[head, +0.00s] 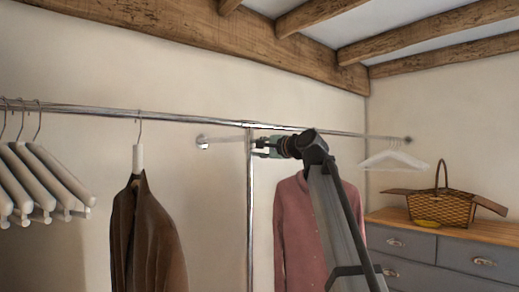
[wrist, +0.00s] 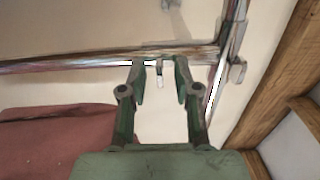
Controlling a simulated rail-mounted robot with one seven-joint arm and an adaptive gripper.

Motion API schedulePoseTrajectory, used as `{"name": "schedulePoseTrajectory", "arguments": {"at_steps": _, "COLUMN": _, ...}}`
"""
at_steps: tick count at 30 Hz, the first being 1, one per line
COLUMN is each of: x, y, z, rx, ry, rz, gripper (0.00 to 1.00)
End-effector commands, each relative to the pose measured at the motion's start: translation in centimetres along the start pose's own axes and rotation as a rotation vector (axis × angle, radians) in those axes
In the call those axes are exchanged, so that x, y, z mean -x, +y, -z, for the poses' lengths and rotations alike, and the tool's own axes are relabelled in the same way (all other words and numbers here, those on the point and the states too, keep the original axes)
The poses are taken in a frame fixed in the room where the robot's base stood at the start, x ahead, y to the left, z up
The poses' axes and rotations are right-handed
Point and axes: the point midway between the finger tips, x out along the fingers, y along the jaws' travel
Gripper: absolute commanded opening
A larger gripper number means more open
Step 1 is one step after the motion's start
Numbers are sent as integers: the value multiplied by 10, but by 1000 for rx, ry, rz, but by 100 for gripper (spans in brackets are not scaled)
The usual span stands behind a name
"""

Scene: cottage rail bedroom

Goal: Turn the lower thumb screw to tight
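The upright chrome post (head: 250,210) shows in the head view below the rail; in the wrist view it runs sideways. A small pale tab, seemingly the lower thumb screw (wrist: 159,81), sticks out from the post between my fingertips in the wrist view. My gripper (wrist: 160,70) is open around it, one finger on each side, with a visible gap to both. In the head view my gripper (head: 257,148) is at the post just below the rail, where the screw is too small to make out.
The horizontal rail (head: 85,109) carries white hangers (head: 40,178), a brown jacket (head: 146,240) and a pink shirt (head: 290,225). A wall mount (head: 203,141) is behind it. A grey metal fitting (wrist: 238,70) sits at the rail junction. A basket (head: 440,205) stands on the dresser at right.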

Motion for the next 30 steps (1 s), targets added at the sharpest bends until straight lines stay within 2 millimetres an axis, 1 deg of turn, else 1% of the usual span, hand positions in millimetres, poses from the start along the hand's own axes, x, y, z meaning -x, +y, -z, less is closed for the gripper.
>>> {"name": "schedulePoseTrajectory", "arguments": {"at_steps": 5, "x": 3, "y": 0, "z": 0, "rx": 1, "ry": 0, "rz": 0, "gripper": 31}}
{"name": "schedulePoseTrajectory", "arguments": {"at_steps": 8, "x": 10, "y": 0, "z": 0, "rx": 1, "ry": 1, "rz": 0, "gripper": 31}}
{"name": "schedulePoseTrajectory", "arguments": {"at_steps": 14, "x": 43, "y": 2, "z": -1, "rx": 1, "ry": 2, "rz": 1, "gripper": 31}}
{"name": "schedulePoseTrajectory", "arguments": {"at_steps": 21, "x": 89, "y": 1, "z": 0, "rx": 1, "ry": 2, "rz": 1, "gripper": 31}}
{"name": "schedulePoseTrajectory", "arguments": {"at_steps": 27, "x": 113, "y": 1, "z": 0, "rx": 1, "ry": 2, "rz": 0, "gripper": 31}}
{"name": "schedulePoseTrajectory", "arguments": {"at_steps": 30, "x": 119, "y": 0, "z": 0, "rx": 0, "ry": 0, "rz": 0, "gripper": 31}}
